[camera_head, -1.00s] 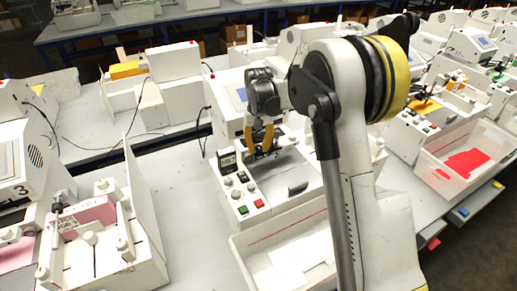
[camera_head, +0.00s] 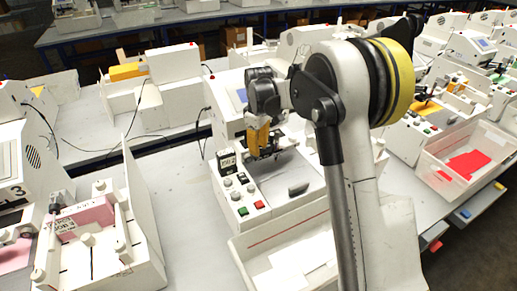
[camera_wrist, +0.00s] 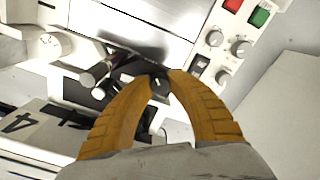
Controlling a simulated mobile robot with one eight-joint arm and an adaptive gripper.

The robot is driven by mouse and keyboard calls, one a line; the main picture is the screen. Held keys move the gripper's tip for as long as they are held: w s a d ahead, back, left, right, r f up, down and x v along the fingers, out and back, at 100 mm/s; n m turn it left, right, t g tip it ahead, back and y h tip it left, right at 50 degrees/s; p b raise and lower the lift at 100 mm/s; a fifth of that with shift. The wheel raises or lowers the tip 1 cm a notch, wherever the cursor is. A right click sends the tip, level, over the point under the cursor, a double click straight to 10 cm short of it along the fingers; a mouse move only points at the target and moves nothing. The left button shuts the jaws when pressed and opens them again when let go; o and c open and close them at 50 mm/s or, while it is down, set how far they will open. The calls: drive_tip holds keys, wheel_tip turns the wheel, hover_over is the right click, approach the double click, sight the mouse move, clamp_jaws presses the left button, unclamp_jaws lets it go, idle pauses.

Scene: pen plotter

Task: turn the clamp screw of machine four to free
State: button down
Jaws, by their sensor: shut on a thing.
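Machine four (camera_head: 272,205) is the white plotter in the middle of the head view, with a control panel on its front. Its label, a black 4 (camera_wrist: 17,123), shows at the lower left of the wrist view. My gripper (camera_head: 262,152) is over the back of its bed. In the wrist view my gripper (camera_wrist: 158,76) has its two orange fingers closed around the small dark clamp screw (camera_wrist: 158,84), which bears a light mark. The fingertips hide part of the screw, and the head view does not show it clearly.
A dark cylinder with a pale end (camera_wrist: 97,74) lies close left of my fingers. Knobs (camera_wrist: 240,47) and red and green buttons (camera_wrist: 259,16) line the panel. An open bin (camera_head: 285,255) stands in front. Machine three (camera_head: 15,195) is at the left.

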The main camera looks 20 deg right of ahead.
drive_tip(key=shift+n, duration=0.7)
drive_tip(key=c, duration=1.2)
unclamp_jaws()
wheel_tip(320, 180, up, 12)
drive_tip(key=shift+s, duration=0.15)
